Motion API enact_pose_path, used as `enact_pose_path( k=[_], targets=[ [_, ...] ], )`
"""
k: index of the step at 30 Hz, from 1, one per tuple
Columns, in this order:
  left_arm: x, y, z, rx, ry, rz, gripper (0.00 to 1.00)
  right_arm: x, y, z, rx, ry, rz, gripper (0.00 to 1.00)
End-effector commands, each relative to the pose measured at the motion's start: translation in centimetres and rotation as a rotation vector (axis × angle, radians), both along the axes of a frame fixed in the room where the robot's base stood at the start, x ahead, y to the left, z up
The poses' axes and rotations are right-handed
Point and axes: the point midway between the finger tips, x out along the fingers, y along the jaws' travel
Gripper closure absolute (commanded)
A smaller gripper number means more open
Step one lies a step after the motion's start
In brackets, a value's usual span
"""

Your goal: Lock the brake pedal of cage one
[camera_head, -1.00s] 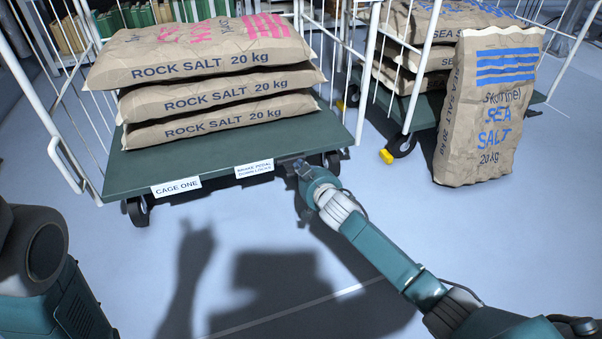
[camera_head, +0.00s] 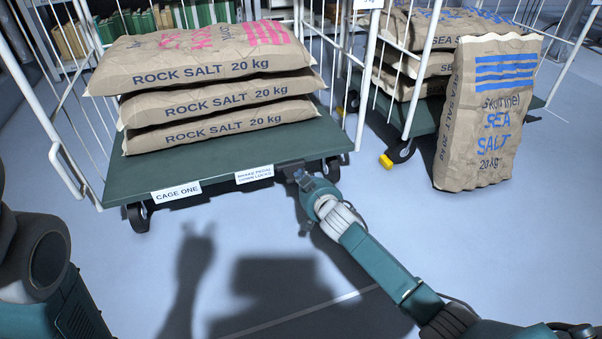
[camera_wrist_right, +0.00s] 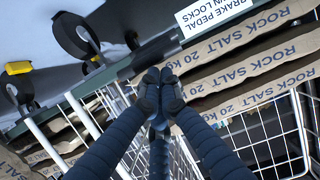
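Cage one is a white wire cage with a dark green deck (camera_head: 135,185), loaded with rock salt sacks (camera_head: 220,103). Its front edge carries a "CAGE ONE" label (camera_head: 176,193) and a brake pedal label (camera_head: 254,174). My right gripper (camera_head: 297,176) is at the deck's front edge, just right of the brake pedal label. In the right wrist view my gripper's fingers (camera_wrist_right: 160,88) are together at the tips, beside the deck edge. My left gripper is out of view.
A second cage with sea salt sacks (camera_head: 415,58) stands to the right, with a yellow pedal (camera_head: 386,161) by its caster. A sea salt sack (camera_head: 487,115) stands upright in front of it. The floor in front of cage one is clear.

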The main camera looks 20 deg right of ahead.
Motion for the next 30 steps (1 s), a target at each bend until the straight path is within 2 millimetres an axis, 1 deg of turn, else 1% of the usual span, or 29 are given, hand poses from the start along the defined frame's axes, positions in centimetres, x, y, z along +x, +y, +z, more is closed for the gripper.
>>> enact_pose_path(
  k=[1, 11, 18, 25, 30],
  targets=[
    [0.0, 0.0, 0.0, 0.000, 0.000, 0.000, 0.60, -0.2, 0.0, -0.5, 0.001, 0.007, -0.002, 1.00],
    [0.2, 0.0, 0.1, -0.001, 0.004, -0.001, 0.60, -0.7, 0.1, -1.9, 0.002, 0.011, -0.002, 1.00],
    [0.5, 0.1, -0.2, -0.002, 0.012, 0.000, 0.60, -1.2, 0.0, -3.8, 0.002, 0.011, -0.002, 1.00],
    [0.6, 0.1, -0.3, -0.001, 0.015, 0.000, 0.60, -1.2, 0.0, -5.5, 0.001, 0.008, -0.002, 1.00],
    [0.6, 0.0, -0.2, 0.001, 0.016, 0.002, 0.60, -1.2, 0.0, -6.2, 0.000, 0.007, -0.001, 1.00]
  ],
)
